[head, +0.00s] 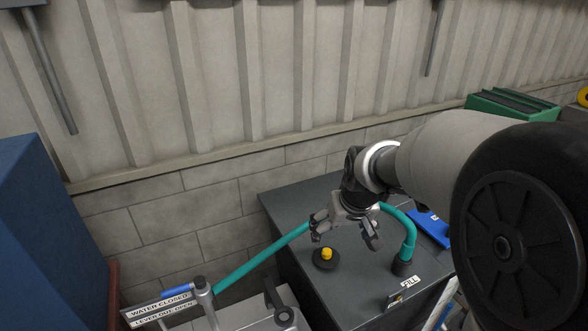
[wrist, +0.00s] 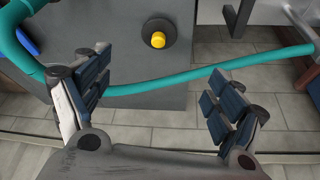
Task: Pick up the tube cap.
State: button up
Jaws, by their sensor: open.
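What looks like the tube cap (head: 326,265), a black disc with a yellow knob on top, sits on the dark grey cabinet top near its left edge. It also shows in the wrist view (wrist: 150,28), beyond the fingertips and near the top middle. My gripper (head: 345,231) is open and empty, above the cabinet and up and right of the cap in the head view. The cap is fully visible there and apart from both fingers.
A teal hose (head: 262,258) rises from the FILL fitting (head: 403,267), passes by my gripper and runs down left to a valve (head: 203,290). A blue item (head: 432,229) lies at the cabinet's right. A ribbed wall stands behind; a blue cabinet (head: 45,235) stands left.

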aim_at(327, 250)
jog(key=b+x, duration=0.1)
jog(key=x, duration=0.5)
jog(key=b+x, duration=0.2)
jog(key=x, duration=0.5)
jog(key=w+b+x, duration=0.1)
jog(key=b+x, duration=0.1)
jog(key=x, duration=0.4)
jog(key=shift+w, duration=0.2)
jog(key=shift+r, duration=0.1)
jog(key=shift+c, duration=0.4)
jog(key=c, duration=1.1)
